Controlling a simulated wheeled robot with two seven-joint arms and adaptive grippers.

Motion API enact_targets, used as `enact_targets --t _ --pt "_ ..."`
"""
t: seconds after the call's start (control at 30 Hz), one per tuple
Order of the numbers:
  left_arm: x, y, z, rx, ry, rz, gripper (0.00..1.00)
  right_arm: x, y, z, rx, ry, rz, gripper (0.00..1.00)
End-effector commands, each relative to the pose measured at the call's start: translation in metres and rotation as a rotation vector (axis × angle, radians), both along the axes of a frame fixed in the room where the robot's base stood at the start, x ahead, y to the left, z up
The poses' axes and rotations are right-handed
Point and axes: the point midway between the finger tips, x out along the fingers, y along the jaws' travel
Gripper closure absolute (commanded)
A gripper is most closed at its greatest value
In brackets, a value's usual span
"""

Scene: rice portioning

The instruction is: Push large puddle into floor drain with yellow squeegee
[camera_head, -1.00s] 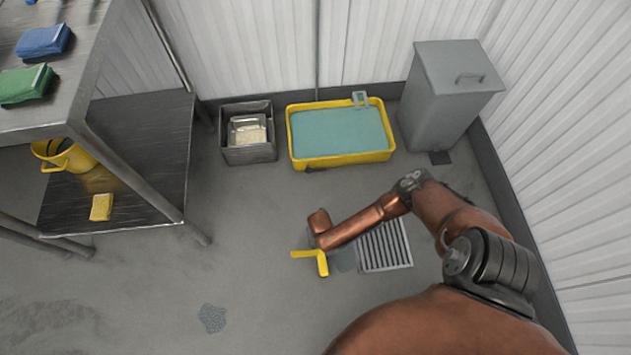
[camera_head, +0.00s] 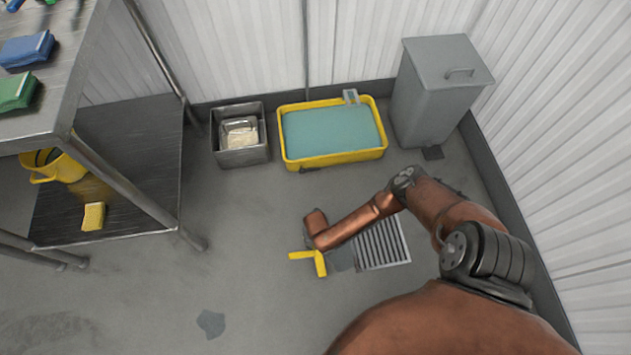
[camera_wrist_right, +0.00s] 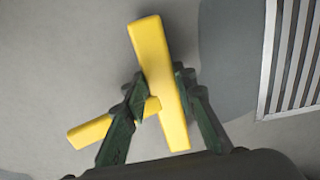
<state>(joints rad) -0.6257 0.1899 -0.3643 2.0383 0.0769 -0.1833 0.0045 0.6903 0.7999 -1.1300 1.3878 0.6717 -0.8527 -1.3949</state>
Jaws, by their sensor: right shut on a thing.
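The yellow squeegee (camera_head: 319,264) is low over the floor, left of the drain; whether it touches the floor I cannot tell. In the right wrist view my right gripper (camera_wrist_right: 160,97) is shut on the squeegee (camera_wrist_right: 159,75), its fingers on either side of the yellow bar. The large puddle (camera_head: 342,259) is a darker grey patch between the squeegee and the floor drain (camera_head: 382,244); my arm partly hides it in the head view. The puddle (camera_wrist_right: 225,60) reaches close to the drain grate (camera_wrist_right: 292,60) in the wrist view. My left gripper is not in view.
A smaller puddle (camera_head: 210,323) lies at lower left. A yellow tub of teal liquid (camera_head: 333,158), a metal bin with a tray (camera_head: 240,157) and a grey lidded bin (camera_head: 440,95) stand by the walls. A metal table (camera_head: 110,158) is at left. Floor between is clear.

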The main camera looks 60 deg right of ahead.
Motion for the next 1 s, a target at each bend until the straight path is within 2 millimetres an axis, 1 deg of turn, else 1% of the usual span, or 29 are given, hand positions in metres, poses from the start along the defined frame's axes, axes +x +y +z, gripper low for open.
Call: enact_targets --t 0.67,1.0 --pt "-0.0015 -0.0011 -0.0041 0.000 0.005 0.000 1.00 0.0004 0.0003 -0.0054 0.001 -0.001 0.000 1.00" --pt "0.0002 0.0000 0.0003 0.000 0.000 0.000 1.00 -0.0084 -0.0086 -0.0044 -0.001 -0.001 0.000 1.00"
